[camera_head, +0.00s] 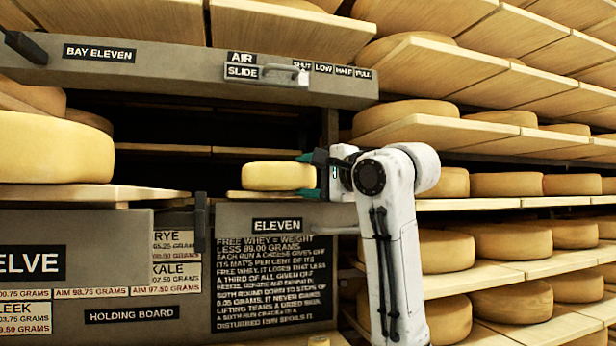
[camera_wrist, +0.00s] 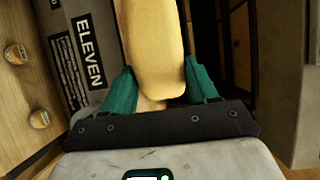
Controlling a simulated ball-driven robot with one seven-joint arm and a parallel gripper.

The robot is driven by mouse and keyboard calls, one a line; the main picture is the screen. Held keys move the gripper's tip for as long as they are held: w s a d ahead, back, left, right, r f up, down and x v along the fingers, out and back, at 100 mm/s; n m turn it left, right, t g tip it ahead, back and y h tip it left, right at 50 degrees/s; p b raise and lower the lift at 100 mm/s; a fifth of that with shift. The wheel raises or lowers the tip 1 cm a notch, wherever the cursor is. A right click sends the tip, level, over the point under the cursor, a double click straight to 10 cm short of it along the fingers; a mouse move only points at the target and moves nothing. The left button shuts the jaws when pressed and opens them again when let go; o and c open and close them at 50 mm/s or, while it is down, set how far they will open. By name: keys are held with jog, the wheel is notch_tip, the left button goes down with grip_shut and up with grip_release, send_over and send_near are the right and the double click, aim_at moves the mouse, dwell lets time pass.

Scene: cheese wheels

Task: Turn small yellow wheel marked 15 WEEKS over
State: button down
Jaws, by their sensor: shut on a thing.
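A small pale yellow cheese wheel (camera_head: 278,176) is at the open bay above the ELEVEN sign, with its flat faces up and down. No 15 WEEKS mark can be read on it. My gripper (camera_head: 308,174) comes from the right and is shut on its right-hand side, one teal finger above and one below. In the wrist view the wheel (camera_wrist: 155,45) stands between the two teal fingers of my gripper (camera_wrist: 160,82). A pale board (camera_head: 250,194) is just under the wheel; I cannot tell whether they touch. The wheel's underside is hidden.
A grey slide bar (camera_head: 180,70) marked BAY ELEVEN crosses above the dark bay. A larger wheel (camera_head: 50,147) sits on the left shelf. Racks of large wheels (camera_head: 505,185) fill the right. Two small labelled discs (camera_wrist: 38,119) lie on wood in the wrist view.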

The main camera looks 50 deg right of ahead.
jog(key=c, duration=0.5)
grip_release()
jog(key=shift+r, duration=0.15)
jog(key=shift+o, duration=1.4)
jog(key=shift+f, duration=0.25)
jog(key=s+a+b, duration=0.1)
jog(key=s+b, duration=0.2)
jog(key=s, duration=0.7)
jog(key=shift+s+a+r+b, duration=0.15)
jog(key=shift+s+a+b, duration=0.05)
jog(key=shift+s+b, duration=0.2)
